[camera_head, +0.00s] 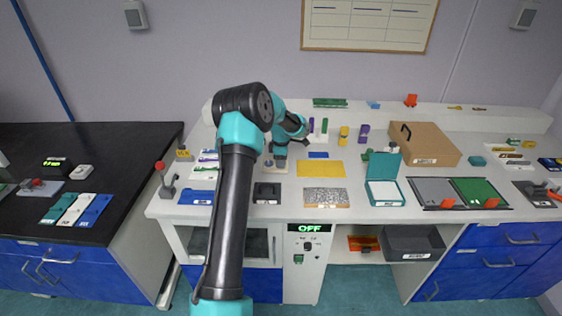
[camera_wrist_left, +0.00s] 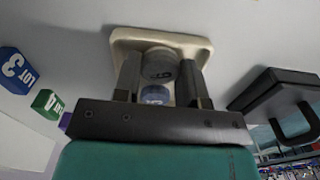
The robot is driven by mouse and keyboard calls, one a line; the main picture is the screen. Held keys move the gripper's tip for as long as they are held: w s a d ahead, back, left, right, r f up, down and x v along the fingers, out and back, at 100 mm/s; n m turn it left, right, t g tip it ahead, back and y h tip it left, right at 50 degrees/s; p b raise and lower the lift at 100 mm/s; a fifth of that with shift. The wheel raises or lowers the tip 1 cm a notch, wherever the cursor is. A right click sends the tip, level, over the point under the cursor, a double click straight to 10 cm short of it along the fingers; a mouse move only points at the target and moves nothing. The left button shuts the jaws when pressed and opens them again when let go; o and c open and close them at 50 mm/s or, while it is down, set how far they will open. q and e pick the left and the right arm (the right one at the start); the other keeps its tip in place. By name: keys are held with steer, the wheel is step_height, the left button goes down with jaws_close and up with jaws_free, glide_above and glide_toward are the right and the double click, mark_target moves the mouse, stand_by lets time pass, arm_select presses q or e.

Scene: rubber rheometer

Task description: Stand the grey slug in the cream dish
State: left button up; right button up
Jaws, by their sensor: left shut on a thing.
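The cream dish (camera_wrist_left: 203,44) shows in the left wrist view as a pale, rounded-corner tray; in the head view it is a small cream patch (camera_head: 277,168) under my arm. My left gripper (camera_wrist_left: 160,78) is shut on the grey slug (camera_wrist_left: 161,62), a short cylinder with dark lettering on its face. The slug shows against the dish; whether it touches the dish floor I cannot tell. A blue-grey round piece (camera_wrist_left: 155,95) also shows between the fingers, nearer the palm. In the head view my left gripper (camera_head: 279,159) is small and partly hidden. My right gripper is out of view.
A black block with a handle (camera_wrist_left: 285,95) stands close on the right in the wrist view. A blue LOT 3 block (camera_wrist_left: 17,70) and a green block (camera_wrist_left: 47,103) are at left. A yellow mat (camera_head: 320,168) and a teal open box (camera_head: 384,190) lie to the right.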

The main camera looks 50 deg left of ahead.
arm_select(q)
steer(key=shift+f, duration=0.1)
steer(key=o, duration=0.6)
step_height(320, 180, up, 12)
steer(key=shift+r, duration=0.15)
stand_by(0.5)
